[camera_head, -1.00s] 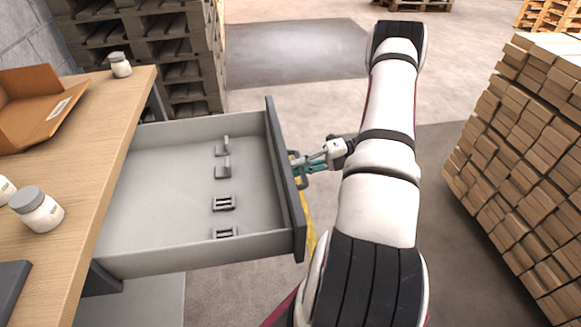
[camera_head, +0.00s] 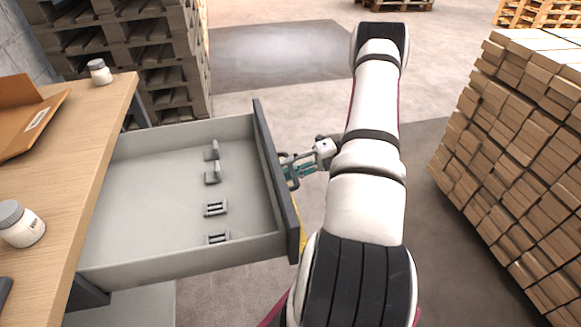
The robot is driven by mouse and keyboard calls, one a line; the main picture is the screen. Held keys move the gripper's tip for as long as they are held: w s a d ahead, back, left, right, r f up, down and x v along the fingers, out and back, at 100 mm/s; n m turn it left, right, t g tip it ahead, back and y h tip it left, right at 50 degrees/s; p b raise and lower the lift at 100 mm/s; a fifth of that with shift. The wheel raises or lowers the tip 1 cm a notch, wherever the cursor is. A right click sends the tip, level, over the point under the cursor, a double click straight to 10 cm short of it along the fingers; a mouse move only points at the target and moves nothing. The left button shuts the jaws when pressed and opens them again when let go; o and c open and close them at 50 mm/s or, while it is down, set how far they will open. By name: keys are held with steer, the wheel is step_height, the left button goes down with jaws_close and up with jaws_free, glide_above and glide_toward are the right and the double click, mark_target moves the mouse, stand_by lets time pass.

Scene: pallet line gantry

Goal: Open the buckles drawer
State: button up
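The grey drawer (camera_head: 150,190) stands far out from under the wooden table, its inside open to view. Several small dark metal buckles (camera_head: 215,209) lie in a row on its floor near the front. The dark front panel (camera_head: 277,185) carries a dark bar handle (camera_head: 293,184) on its outer face. My gripper (camera_head: 292,168), with teal fingers, is at this handle and appears shut on it. The fingertips are small and partly hidden by the handle.
The table (camera_head: 55,175) holds white jars with grey lids (camera_head: 20,226) and an open cardboard box (camera_head: 30,115). Stacked pallets (camera_head: 160,60) stand behind the drawer. A tall stack of wooden blocks (camera_head: 510,160) stands at right. Floor (camera_head: 270,130) beyond the drawer is clear.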

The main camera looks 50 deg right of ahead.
steer(key=v, duration=1.2)
stand_by(0.3)
